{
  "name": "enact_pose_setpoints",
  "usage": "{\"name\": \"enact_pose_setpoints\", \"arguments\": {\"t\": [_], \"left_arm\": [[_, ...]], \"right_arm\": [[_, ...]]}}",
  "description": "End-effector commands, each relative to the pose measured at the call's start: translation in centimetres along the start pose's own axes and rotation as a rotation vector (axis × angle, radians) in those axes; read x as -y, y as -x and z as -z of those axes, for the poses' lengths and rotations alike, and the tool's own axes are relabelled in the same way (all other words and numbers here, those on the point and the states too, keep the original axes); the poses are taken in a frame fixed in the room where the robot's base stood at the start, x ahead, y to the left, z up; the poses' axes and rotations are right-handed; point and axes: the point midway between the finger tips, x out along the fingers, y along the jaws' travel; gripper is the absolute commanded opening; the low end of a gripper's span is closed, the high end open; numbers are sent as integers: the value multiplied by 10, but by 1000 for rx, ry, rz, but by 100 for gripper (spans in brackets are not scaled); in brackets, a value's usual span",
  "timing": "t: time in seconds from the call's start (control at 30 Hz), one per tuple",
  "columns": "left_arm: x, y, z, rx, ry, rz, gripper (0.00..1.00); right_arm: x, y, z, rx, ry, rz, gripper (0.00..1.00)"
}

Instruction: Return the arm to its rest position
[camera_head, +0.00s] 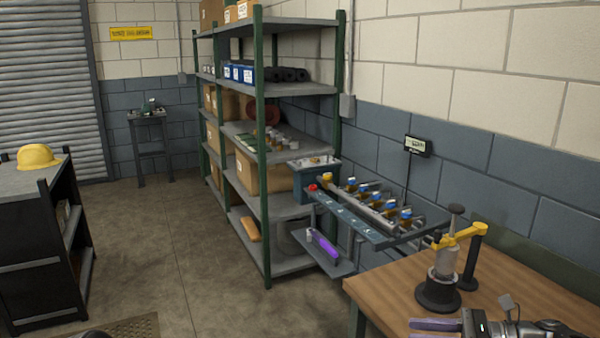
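A black and grey mechanism at the bottom right edge looks like my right gripper (482,325), over the wooden bench (390,284). My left gripper is not in view.
A press with a yellow arm (462,236) stands on the bench. A rail rack with several fittings (365,205) adjoins it, with a purple-handled item (324,243) on a low ledge. Shelving (262,150) stands behind.

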Motion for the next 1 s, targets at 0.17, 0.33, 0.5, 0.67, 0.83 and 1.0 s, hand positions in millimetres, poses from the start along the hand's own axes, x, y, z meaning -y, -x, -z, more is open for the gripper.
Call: {"name": "enact_pose_setpoints", "arguments": {"t": [0.17, 0.33, 0.5, 0.67, 0.83, 1.0], "left_arm": [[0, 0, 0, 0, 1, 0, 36], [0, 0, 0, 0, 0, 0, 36], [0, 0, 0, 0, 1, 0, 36], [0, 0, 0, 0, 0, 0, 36], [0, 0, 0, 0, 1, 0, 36], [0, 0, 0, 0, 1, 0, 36]], "right_arm": [[-16, -47, 48, -99, 42, -37, 28], [-51, -104, 115, -248, 140, -109, 28], [-131, -161, 214, -470, 376, -287, 28], [-228, -176, 298, -655, 754, -553, 28], [-303, -151, 346, -733, 1212, -839, 28], [-325, -134, 355, -734, 1435, -958, 28]]}}
